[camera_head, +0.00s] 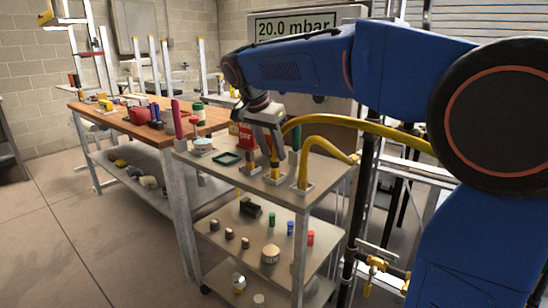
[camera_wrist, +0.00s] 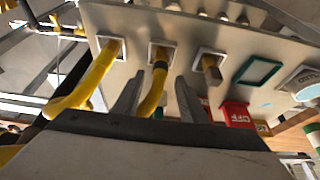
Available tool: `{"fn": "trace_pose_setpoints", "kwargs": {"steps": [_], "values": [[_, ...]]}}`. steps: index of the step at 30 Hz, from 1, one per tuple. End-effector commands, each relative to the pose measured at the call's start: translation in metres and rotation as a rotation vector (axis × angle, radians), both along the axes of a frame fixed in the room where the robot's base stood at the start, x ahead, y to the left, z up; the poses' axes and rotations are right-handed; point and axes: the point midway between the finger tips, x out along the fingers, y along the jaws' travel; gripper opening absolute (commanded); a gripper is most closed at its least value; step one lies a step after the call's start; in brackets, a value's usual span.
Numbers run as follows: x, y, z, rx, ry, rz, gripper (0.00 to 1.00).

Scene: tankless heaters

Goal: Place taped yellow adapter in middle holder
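The taped yellow adapter (camera_wrist: 155,88) has its end, with a dark tape band, at the middle holder (camera_wrist: 162,47) in the wrist view, apparently seated in it. In the head view the adapter (camera_head: 274,158) stands upright at that holder below my gripper (camera_head: 267,140). In the wrist view my gripper (camera_wrist: 160,98) has its two fingers on either side of the adapter, with gaps visible between, so it looks open. The adapter's far end is hidden behind the gripper body in the wrist view.
A thick yellow hose (camera_head: 311,155) rises from the holder beside it. A short brass-coloured piece (camera_wrist: 211,68) sits in the other outer holder. A wooden workbench (camera_head: 130,125) lies left.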

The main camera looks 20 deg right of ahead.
Motion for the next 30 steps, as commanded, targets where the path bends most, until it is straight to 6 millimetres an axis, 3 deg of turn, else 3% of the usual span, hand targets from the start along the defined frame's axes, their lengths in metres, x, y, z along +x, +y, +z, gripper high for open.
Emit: {"fn": "trace_pose_setpoints", "kwargs": {"steps": [6,15,25,30], "values": [[-0.01,0.014,0.041,0.001,-0.003,0.001,0.39],[-0.018,0.025,0.073,0.001,-0.001,0.0,0.39],[-0.024,0.022,0.076,0.002,0.003,0.014,0.39],[-0.056,-0.001,0.061,0.016,0.026,0.114,0.39]]}}
